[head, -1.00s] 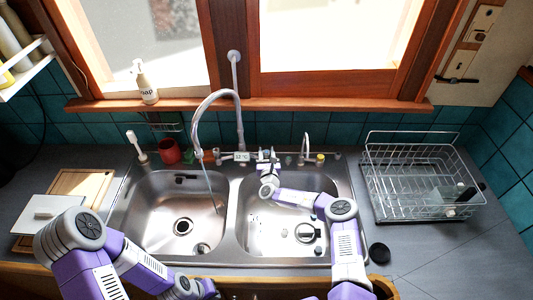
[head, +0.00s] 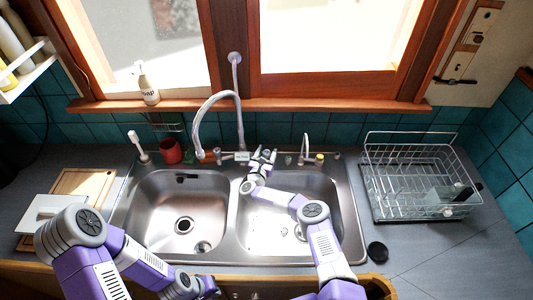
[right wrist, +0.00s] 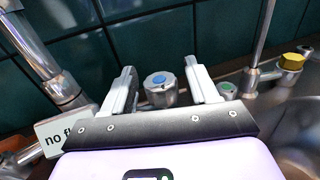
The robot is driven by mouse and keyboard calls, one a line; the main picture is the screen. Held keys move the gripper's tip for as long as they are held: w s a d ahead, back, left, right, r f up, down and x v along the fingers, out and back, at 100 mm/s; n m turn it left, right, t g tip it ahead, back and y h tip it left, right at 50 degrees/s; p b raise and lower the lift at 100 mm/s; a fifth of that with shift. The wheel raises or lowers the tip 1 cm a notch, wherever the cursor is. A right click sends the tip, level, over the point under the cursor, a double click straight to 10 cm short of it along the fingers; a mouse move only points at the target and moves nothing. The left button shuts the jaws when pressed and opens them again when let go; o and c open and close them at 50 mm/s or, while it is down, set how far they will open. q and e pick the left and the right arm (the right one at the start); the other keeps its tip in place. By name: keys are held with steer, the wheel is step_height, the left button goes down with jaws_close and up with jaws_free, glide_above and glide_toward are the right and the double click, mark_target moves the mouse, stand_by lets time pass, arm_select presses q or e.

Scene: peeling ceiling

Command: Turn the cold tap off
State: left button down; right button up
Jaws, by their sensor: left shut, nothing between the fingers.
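The cold tap is a metal knob with a blue cap (right wrist: 160,83), seen in the right wrist view. It stands between the two spread fingers of my right gripper (right wrist: 163,88), with gaps on both sides. My right gripper also shows in the head view (head: 264,155), open at the back of the sink, where it covers most of the tap. No water stream shows under the tall curved spout (head: 215,97). A small label (right wrist: 62,130) reads "no fl…", its end hidden. My left gripper (head: 208,286) is shut and empty at the front edge of the counter.
A green-capped knob (right wrist: 228,88) stands just right of my right gripper, with a thin metal spout (right wrist: 262,45) beyond it. The spout's base (right wrist: 62,92) is on the left.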

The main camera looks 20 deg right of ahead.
steer(key=shift+s, duration=0.1)
steer(key=v, duration=0.7)
steer(key=shift+s+p, duration=0.2)
steer(key=shift+p, duration=0.15)
steer(key=shift+a, duration=0.15)
